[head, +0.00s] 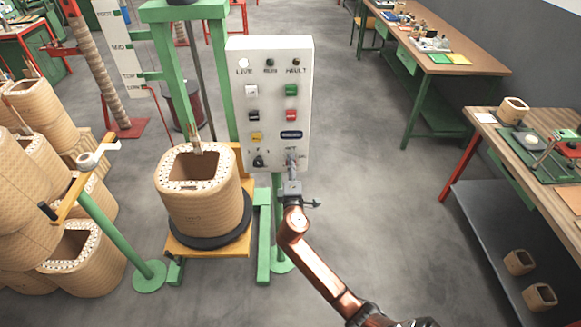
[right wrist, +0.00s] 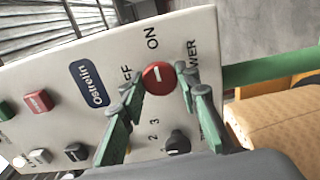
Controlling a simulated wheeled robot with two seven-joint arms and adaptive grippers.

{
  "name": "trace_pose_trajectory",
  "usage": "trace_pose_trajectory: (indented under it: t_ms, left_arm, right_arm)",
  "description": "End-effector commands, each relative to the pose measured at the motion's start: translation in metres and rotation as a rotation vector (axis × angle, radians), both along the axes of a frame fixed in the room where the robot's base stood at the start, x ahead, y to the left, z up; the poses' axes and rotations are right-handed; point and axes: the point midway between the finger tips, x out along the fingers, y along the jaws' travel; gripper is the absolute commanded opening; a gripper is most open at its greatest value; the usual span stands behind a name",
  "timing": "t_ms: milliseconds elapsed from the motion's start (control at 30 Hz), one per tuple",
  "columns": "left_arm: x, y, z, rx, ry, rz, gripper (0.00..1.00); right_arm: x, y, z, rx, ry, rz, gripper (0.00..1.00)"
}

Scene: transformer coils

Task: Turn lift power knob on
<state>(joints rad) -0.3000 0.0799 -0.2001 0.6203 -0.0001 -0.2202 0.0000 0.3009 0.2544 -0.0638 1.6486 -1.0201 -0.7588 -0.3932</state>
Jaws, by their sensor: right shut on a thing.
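The power knob (right wrist: 158,77) is a round red knob with a short white mark. It sits on the white control panel (head: 272,130) of the green lift. In the right wrist view the panel (right wrist: 150,40) appears turned, with the ON label above the knob and the partly covered OFF label left of it. My right gripper (head: 291,157) is at the panel's lower right, and its fingers (right wrist: 154,88) are shut on the knob, one on each side. In the head view the gripper hides the knob. My left gripper is not in view.
A black selector (right wrist: 177,143) sits beside the power knob. A wound coil (head: 198,205) stands on the lift platform left of the panel. More coils (head: 85,260) are stacked at left. Workbenches (head: 440,62) stand at right. The floor between (head: 375,190) is clear.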

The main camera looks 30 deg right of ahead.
Motion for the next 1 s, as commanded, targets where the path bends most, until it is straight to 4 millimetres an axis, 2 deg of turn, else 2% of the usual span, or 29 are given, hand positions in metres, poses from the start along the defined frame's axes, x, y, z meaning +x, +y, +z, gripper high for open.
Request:
trace_pose_trajectory:
  t_ms: [600,633,867,1000]
  left_arm:
    - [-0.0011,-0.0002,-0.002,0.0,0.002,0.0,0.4]
    - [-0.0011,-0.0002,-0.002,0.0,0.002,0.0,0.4]
    - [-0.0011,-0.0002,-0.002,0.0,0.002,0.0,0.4]
    - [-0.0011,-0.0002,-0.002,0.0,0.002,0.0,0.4]
  right_arm:
    - [0.0,0.0007,-0.0016,0.035,-0.018,0.001,0.05]
    - [0.0,0.0007,-0.0016,0.034,-0.017,0.001,0.32]
    - [0.0,0.0004,-0.001,0.033,-0.018,0.0,0.47]
    - [0.0001,0.0003,-0.0006,0.032,-0.018,0.0,0.47]
